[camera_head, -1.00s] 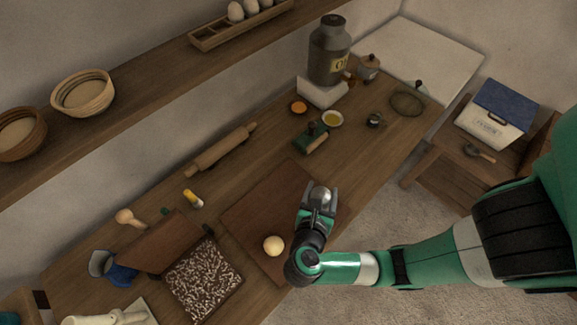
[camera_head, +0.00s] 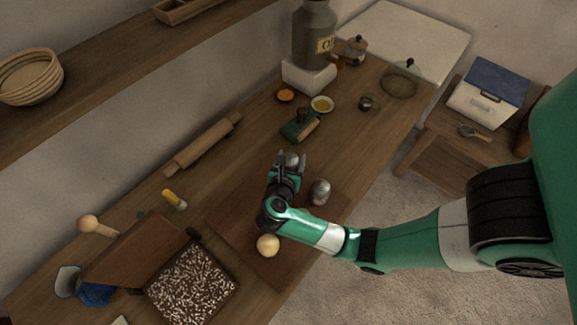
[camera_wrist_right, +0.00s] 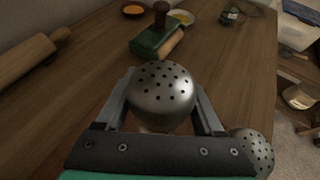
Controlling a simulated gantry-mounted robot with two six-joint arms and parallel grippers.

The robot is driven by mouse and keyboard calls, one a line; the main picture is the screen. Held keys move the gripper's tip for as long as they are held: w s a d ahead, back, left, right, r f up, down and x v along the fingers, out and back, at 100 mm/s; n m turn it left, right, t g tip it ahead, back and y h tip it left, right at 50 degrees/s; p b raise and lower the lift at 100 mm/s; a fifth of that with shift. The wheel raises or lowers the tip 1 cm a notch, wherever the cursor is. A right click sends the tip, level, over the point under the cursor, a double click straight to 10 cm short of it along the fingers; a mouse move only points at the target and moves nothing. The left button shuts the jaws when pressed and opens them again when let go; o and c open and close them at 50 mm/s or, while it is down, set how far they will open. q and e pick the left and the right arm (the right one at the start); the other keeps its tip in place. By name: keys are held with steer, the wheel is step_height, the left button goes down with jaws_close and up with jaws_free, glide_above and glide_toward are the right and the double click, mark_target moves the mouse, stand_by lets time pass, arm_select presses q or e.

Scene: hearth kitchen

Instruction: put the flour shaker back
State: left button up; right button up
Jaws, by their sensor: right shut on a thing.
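My right gripper (camera_head: 289,160) is shut on a metal shaker with a holed, domed top (camera_wrist_right: 160,95). It holds the shaker upright over the far left part of the brown board (camera_head: 245,254). In the head view only the top of the held shaker (camera_head: 291,157) shows between the fingers. A second, similar metal shaker (camera_head: 320,191) stands on the board to the right of the gripper, apart from it. It also shows at the lower right in the wrist view (camera_wrist_right: 254,150). No label shows on either shaker. My left gripper is out of view.
A dough ball (camera_head: 267,245) lies on the board near my right wrist. A rolling pin (camera_head: 203,145) lies left; a box of beans (camera_head: 192,285) lies at the front.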

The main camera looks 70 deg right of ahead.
steer(key=shift+w+d+f, duration=0.4)
steer(key=shift+w+f, duration=0.05)
steer(key=shift+f, duration=0.2)
steer(key=shift+w+d+f+b, duration=0.15)
steer(key=shift+f+b, duration=0.6)
steer(key=shift+f, duration=1)
steer(key=shift+f, duration=0.2)
steer(key=o, duration=1.5)
steer(key=shift+r, duration=0.3)
steer(key=p+v, duration=0.1)
steer(key=v, duration=1.1)
steer(key=shift+p, duration=0.35)
